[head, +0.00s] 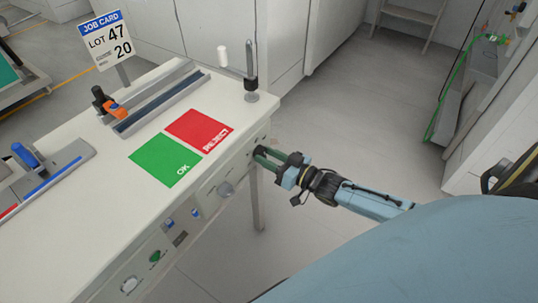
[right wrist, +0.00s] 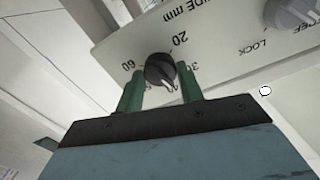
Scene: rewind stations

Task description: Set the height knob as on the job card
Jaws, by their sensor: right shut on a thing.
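The job card (head: 106,40) stands on a post at the table's far left and reads LOT 47, with 20 below beside a small unreadable line. In the right wrist view a black knob (right wrist: 160,69) sits on the panel, under an inverted, cut-off label ending in "IDE mm". The numbers 20, 30 and 60 show around it. A white mark is on the knob's lower side in the picture. My right gripper (head: 268,156) is at the table's front panel, its green fingers (right wrist: 160,88) shut on the knob from both sides. My left gripper is out of view.
The front panel also carries a grey knob (head: 225,189), marked LOCK in the wrist view (right wrist: 290,12), plus blue switches and a green button (head: 155,256). Green OK (head: 165,160) and red REJECT (head: 199,131) mats lie on the tabletop. The floor right of the table is clear.

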